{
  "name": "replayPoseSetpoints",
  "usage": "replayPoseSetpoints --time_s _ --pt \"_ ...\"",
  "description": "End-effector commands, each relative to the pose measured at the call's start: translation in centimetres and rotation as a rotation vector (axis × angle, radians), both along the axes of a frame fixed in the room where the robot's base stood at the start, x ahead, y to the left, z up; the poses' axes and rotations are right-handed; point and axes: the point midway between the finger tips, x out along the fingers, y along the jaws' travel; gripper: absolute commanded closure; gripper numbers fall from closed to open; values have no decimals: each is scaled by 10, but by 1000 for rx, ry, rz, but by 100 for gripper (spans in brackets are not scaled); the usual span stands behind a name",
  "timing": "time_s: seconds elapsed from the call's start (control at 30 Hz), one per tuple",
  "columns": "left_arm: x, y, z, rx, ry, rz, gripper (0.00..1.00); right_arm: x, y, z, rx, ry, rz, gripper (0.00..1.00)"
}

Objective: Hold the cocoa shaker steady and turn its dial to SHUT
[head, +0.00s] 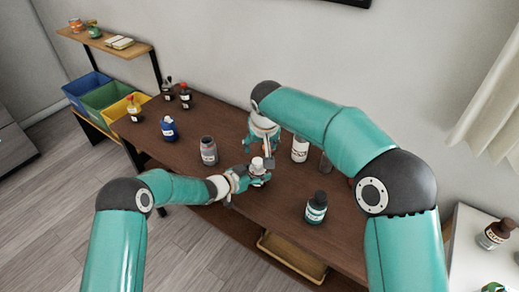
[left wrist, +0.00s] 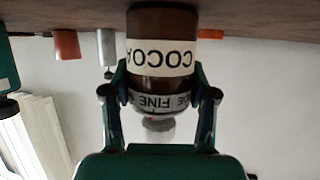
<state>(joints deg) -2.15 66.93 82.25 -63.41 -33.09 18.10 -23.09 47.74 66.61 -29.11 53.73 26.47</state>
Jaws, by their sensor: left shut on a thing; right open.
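The cocoa shaker (left wrist: 160,58) shows upside down in the left wrist view, a brown jar with a white COCOA label. Its pale dial ring (left wrist: 158,101) has the word FINE facing the camera, with a grey knob beyond it. In the head view the shaker's white top (head: 257,164) shows near the table's middle. My left gripper (head: 250,179) is shut on the shaker from the lower left, a finger on each side in the left wrist view (left wrist: 160,95). My right gripper (head: 264,151) is open just above the shaker's top; its fingertips are partly hidden.
A grey-brown jar (head: 208,152) stands left of the shaker. A white-labelled bottle (head: 299,150) stands to the right, behind. A dark teal-labelled bottle (head: 316,208) stands front right. A blue bottle (head: 168,129) stands further left. The wooden table (head: 225,118) has free room at the back.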

Motion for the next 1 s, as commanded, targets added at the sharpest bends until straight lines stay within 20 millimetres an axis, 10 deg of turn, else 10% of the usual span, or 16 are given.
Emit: replayPoseSetpoints --time_s 0.37,0.4,0.57,1.0 --pt "0 0 -1 1 2 1 81 -1 0 2 0 1 0 38" --pt "0 0 -1 1 2 1 39 -1 0 2 0 1 0 38" --pt "0 0 0 1 0 1 13 -1 0 2 0 1 0 38" --pt "-3 5 3 0 0 1 13 -1 0 2 0 1 0 38"
